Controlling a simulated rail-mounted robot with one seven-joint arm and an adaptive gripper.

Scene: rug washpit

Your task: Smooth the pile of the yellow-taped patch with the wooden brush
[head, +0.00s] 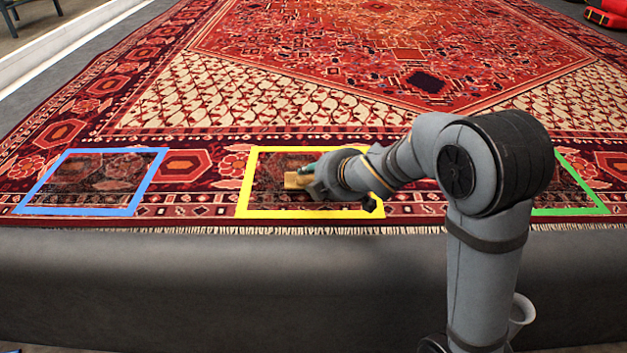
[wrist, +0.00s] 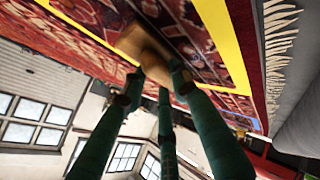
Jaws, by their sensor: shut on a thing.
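The yellow-taped patch (head: 243,186) lies at the front middle of the red rug, and its dark pile shows inside the tape. My gripper (head: 312,180) is over this patch and shut on the wooden brush (head: 297,182). In the wrist view the green fingers of my gripper (wrist: 155,80) close around the brush (wrist: 138,43). The brush is at the rug surface inside the yellow tape (wrist: 227,50); its bristles are hidden, so I cannot tell how firmly it touches. My arm hides the right part of the patch.
A blue-taped patch (head: 28,197) lies to the left and a green-taped patch (head: 572,212) to the right, partly behind my arm. The rug's fringed edge (head: 200,230) runs along a dark grey ledge (head: 150,280). A red object (head: 607,14) stands at the far right.

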